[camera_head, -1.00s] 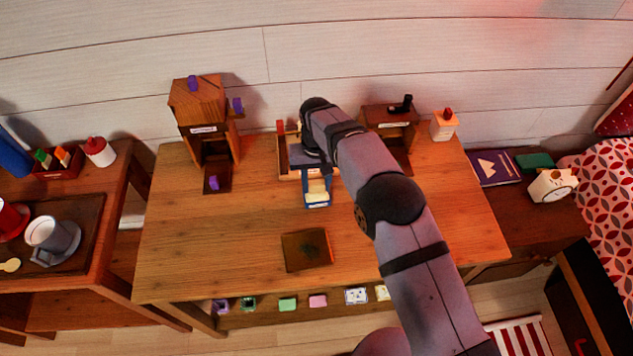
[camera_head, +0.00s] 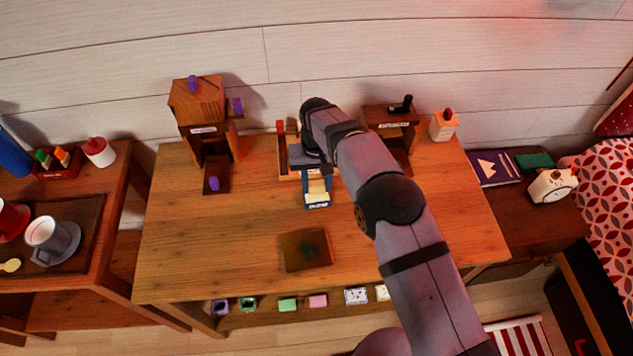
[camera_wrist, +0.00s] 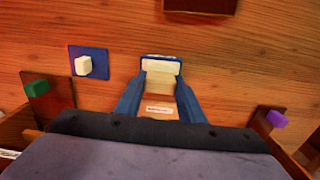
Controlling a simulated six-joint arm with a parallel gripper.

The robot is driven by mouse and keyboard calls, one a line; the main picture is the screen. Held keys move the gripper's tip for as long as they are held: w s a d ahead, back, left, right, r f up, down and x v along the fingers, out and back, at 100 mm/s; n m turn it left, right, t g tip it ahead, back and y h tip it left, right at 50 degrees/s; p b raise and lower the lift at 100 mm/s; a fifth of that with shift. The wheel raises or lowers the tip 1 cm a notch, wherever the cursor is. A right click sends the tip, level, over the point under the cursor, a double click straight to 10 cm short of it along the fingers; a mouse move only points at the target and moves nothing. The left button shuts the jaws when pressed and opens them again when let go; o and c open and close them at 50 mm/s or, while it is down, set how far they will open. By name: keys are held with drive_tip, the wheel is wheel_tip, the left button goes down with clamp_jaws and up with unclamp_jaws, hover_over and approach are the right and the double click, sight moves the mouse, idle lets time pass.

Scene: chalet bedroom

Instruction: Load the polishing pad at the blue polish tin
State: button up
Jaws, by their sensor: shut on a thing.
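My gripper (camera_wrist: 160,88) points down over the middle of the table, its blue fingers closed on a cream block with a blue edge (camera_wrist: 161,67), which looks like the polishing pad. The block also shows below the fingers in the head view (camera_head: 317,199), with pale lettering on its blue edge. I cannot tell whether it touches the table. A flat blue square with a cream knob (camera_wrist: 87,63), possibly the polish tin, lies apart from the block, to its left in the wrist view. My arm hides that square in the head view.
An open wooden box (camera_head: 283,160) stands just behind my gripper. A wooden house with a purple-knobbed drawer (camera_head: 216,178) stands left, and a dark-topped one (camera_head: 388,116) right. A brown tray with a dark patch (camera_head: 306,250) lies in front. Bare tabletop surrounds the tray.

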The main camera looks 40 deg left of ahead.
sight(316, 183)
drive_tip(key=shift+r+p, duration=2.05)
drive_tip(key=shift+r, duration=1.45)
drive_tip(key=w+d+r+m, duration=0.15)
drive_tip(key=w+d, duration=0.45)
drive_tip(key=d, duration=0.6)
drive_tip(key=w+d+r+m, duration=0.1)
drive_tip(key=w+d+m, duration=0.2)
drive_tip(key=w+d, duration=0.7)
drive_tip(key=s+d+m, duration=0.1)
drive_tip(key=s+d, duration=0.2)
drive_tip(key=d, duration=0.6)
drive_tip(key=s+d+r+m, duration=0.1)
drive_tip(key=s+d, duration=0.3)
drive_tip(key=d, duration=0.4)
drive_tip(key=s+d+m, duration=0.2)
drive_tip(key=s+d, duration=0.1)
drive_tip(key=d, duration=0.6)
drive_tip(key=shift+s+d+r, duration=0.2)
drive_tip(key=shift+s+d, duration=0.05)
drive_tip(key=shift+d, duration=0.1)
